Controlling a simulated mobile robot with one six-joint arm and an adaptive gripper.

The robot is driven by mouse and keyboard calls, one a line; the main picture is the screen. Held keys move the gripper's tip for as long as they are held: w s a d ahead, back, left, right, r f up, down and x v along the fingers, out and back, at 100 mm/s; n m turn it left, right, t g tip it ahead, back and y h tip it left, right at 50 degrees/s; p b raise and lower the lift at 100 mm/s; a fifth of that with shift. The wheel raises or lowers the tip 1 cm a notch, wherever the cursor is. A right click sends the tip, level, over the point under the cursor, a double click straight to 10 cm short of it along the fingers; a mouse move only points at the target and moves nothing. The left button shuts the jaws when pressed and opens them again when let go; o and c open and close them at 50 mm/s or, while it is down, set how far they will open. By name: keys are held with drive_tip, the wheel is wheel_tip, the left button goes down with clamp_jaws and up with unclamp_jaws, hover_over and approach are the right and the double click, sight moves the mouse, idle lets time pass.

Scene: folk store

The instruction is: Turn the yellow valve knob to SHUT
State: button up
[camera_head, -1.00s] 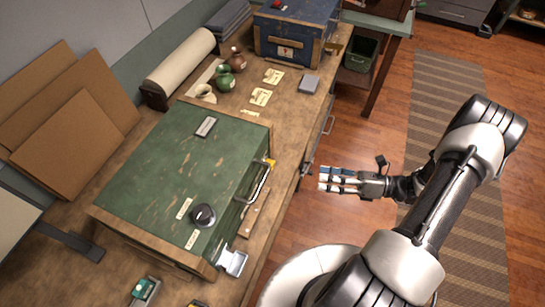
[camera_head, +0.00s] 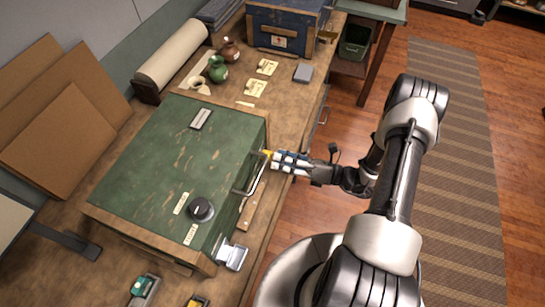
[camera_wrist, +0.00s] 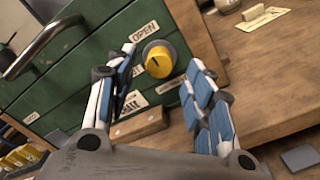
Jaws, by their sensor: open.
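The yellow valve knob (camera_wrist: 158,60) is on the front face of the green chest (camera_wrist: 85,62). It is round with a dark collar and a short dark mark on its face. A white OPEN label (camera_wrist: 145,30) is above it to the left. A SHUT label (camera_wrist: 131,103) lies below left, partly behind my left finger. In the head view my gripper (camera_head: 275,160) is level with the chest's front edge, and only a bit of yellow shows at its tips. My fingers are spread with the knob between and ahead of their tips; contact is not clear.
A metal handle (camera_wrist: 38,48) projects from the chest front beside the knob. A wooden block (camera_wrist: 140,124) lies below it on the workbench. A black knob (camera_head: 201,209) stands on the chest top. A grey box (camera_head: 303,73) and paper cards lie further back on the bench.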

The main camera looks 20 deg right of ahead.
drive_tip(key=shift+x, duration=1.85)
drive_tip(key=shift+c, duration=0.5)
drive_tip(key=c, duration=1)
